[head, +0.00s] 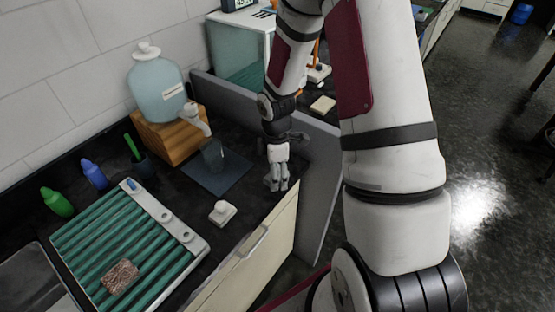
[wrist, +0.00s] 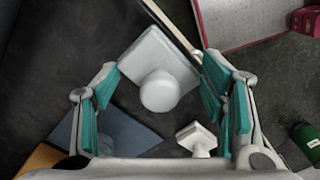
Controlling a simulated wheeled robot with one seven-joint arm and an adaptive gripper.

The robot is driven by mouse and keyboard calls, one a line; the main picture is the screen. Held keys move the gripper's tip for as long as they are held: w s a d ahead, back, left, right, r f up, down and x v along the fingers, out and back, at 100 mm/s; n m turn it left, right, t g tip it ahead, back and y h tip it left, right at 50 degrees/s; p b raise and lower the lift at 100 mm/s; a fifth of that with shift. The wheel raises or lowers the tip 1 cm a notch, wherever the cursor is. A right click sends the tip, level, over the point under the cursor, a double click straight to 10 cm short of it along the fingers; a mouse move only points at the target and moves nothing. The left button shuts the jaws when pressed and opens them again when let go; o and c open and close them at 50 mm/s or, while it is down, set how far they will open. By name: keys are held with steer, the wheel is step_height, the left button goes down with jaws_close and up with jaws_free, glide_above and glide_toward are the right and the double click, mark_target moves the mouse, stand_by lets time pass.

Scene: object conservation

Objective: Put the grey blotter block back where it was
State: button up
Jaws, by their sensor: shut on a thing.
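My gripper (head: 277,184) hangs over the dark counter near its front edge, right of the blue-grey mat (head: 222,184). In the wrist view its teal-padded fingers (wrist: 160,80) stand on both sides of a light grey block with a round knob (wrist: 168,48), which I take as the grey blotter block. The fingers are shut on it, with the knob towards the camera. In the head view the fingers mostly hide it. A second, similar pale knobbed block (head: 222,212) sits on the counter in front of the mat; it also shows in the wrist view (wrist: 198,138).
A glass vessel (head: 213,155) stands on the mat below the tap of a large jar (head: 157,85) on a wooden stand (head: 168,137). A green ribbed rack (head: 90,240) with a brown block (head: 121,277) lies left. A grey partition (head: 318,160) stands right of my gripper.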

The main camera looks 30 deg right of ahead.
steer(key=w+d, duration=0.1)
steer(key=w, duration=0.1)
steer(key=w+d, duration=0.1)
steer(key=w, duration=0.1)
steer(key=w+d, duration=0.1)
steer(key=w, duration=0.2)
steer(key=shift+w+d+f, duration=0.1)
steer(key=shift+d+f, duration=0.15)
steer(key=shift+f, duration=0.15)
steer(key=shift+w+d+f, duration=0.15)
steer(key=shift+w, duration=0.1)
step_height(320, 180, down, 2)
steer(key=shift+s+f+p, duration=0.1)
steer(key=shift+f+p, duration=0.05)
steer(key=shift+p, duration=0.3)
steer(key=shift+f, duration=0.45)
steer(key=shift+f, duration=0.15)
steer(key=o, duration=1)
